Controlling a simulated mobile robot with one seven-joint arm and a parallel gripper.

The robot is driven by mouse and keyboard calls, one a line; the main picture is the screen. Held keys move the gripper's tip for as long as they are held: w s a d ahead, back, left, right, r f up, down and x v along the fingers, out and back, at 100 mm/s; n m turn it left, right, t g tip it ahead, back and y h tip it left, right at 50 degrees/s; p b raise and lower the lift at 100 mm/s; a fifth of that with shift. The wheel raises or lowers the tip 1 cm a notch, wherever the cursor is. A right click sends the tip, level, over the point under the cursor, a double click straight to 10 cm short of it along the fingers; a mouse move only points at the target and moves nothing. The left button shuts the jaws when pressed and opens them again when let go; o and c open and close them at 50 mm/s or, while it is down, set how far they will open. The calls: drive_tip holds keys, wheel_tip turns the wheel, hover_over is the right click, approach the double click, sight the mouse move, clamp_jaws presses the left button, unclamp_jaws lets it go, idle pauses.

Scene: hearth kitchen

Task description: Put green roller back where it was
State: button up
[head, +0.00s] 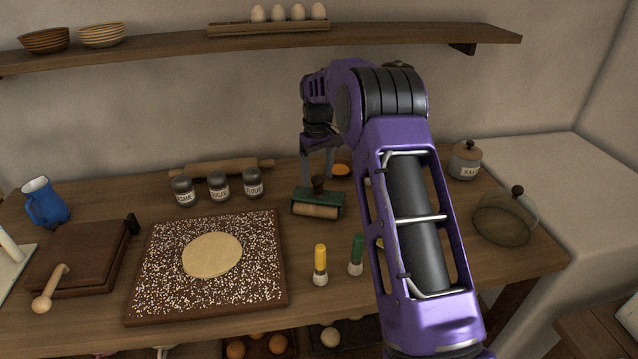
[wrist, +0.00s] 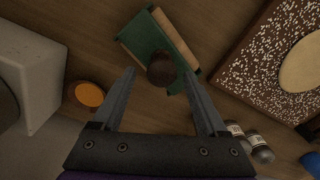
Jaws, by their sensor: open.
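The green roller (head: 318,204) lies on the wooden table, right of the speckled board. It has a green frame, a pale wooden roller and a dark round knob on top. In the wrist view the green roller (wrist: 146,40) is beyond my fingertips, with its dark knob roughly between them in the picture. My gripper (head: 318,164) is open and empty, pointing down above and just behind the roller. I cannot tell the exact height gap.
A speckled board (head: 150,270) with flat dough (head: 212,255) lies left. Jars (head: 218,187) and a rolling pin (head: 222,168) stand behind. Yellow (head: 320,264) and green-topped (head: 357,255) items stand in front. An orange-topped item (wrist: 89,95) and glass dome (head: 506,216) are right.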

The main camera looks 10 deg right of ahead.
drive_tip(key=r, duration=0.8)
drive_tip(key=shift+d+r+p, duration=0.2)
drive_tip(key=shift+r+p, duration=0.05)
drive_tip(key=shift+p, duration=0.1)
